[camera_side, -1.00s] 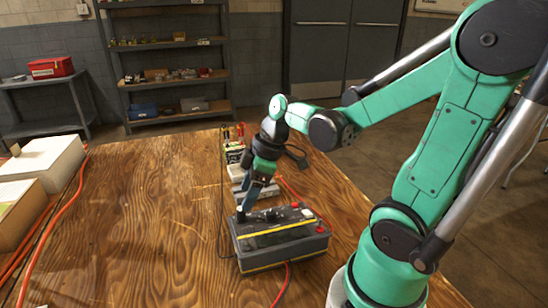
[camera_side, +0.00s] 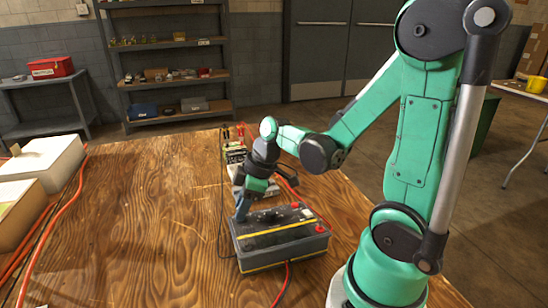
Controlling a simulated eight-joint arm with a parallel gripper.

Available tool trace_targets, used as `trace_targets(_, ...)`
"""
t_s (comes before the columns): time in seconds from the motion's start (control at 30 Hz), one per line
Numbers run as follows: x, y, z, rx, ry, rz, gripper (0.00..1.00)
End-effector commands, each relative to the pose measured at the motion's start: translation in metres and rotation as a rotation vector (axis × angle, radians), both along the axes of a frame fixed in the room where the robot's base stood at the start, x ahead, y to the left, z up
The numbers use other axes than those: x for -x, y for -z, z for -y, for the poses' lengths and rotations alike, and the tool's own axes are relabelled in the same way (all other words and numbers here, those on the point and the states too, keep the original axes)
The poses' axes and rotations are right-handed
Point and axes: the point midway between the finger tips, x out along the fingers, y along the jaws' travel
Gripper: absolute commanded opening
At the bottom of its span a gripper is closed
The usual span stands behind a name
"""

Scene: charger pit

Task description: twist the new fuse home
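A grey charger box (camera_side: 278,238) with a yellow stripe and red knobs (camera_side: 320,228) stands on the wooden table. My gripper (camera_side: 241,214) points down at the left end of the box's top, near its back left corner. Its fingertips are at or just behind that corner, and I cannot tell whether they touch it. The fingers are small and seen from the side, so whether they are open or hold something is unclear. I cannot make out a fuse for certain; small dark and pale parts show on the box top.
Behind my gripper are a pale grey unit (camera_side: 268,212) and a dark, yellow-green device (camera_side: 236,155) with cables. A red cable (camera_side: 283,285) runs off the box's front. White boxes (camera_side: 45,160) and orange cables (camera_side: 70,205) lie at the left. The middle-left of the table is clear.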

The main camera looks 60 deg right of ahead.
Motion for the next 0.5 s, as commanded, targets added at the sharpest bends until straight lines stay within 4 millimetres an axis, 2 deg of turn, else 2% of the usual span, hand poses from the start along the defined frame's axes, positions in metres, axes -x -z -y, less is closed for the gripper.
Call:
trace_targets(0.13,0.0002,0.0,-0.0003,0.0,0.017,0.0,0.0)
trace_targets(0.33,0.0006,0.0,-0.0011,0.001,0.183,0.0,0.0)
trace_targets(0.5,0.0004,-0.0001,-0.0008,0.0,0.204,0.0,0.0)
